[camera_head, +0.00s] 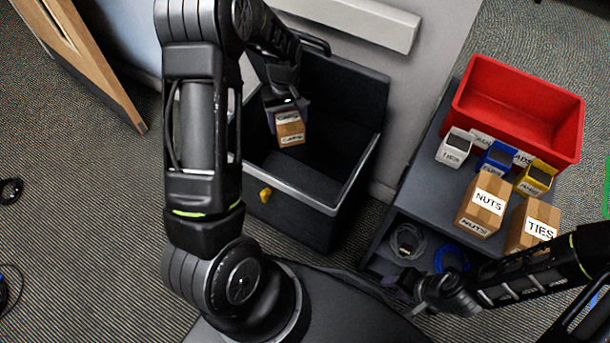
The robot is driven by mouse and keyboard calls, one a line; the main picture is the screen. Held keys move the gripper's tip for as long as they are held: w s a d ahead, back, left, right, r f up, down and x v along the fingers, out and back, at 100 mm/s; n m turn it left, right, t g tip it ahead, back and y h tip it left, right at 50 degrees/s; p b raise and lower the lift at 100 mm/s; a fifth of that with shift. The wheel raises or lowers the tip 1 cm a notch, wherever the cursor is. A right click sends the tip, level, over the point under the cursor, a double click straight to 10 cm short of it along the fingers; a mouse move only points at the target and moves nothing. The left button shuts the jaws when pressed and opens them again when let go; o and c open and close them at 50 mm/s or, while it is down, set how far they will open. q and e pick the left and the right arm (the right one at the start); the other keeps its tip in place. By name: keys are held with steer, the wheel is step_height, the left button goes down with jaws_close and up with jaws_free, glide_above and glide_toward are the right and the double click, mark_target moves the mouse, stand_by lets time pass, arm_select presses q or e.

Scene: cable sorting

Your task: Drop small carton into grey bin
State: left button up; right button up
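The small carton (290,130), a brown box with white labels, hangs over the open mouth of the dark grey bin (300,205). My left gripper (287,105) points down into the bin and is shut on the carton's upper part; the arm partly hides its fingers. The carton is inside the bin's outline in the camera_head view, but its height above the floor of the bin is hard to tell. My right gripper (408,287) is low at the right, by the shelf's lower compartment; its fingers are dark and I cannot tell whether they are open.
Right of the bin stands a grey shelf unit (428,205). On it are a red bin (520,105), white (455,148), blue (496,160) and yellow (535,178) small containers, and cartons marked NUTS (485,200) and TIES (533,225). Coiled cables (407,241) lie in its lower compartment.

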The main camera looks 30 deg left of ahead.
arm_select(q)
steer(key=shift+f, duration=0.15)
steer(key=shift+f+b, duration=2.35)
steer(key=shift+f, duration=0.5)
steer(key=o, duration=1.6)
steer(key=shift+c, duration=0.2)
steer(key=shift+r, duration=0.1)
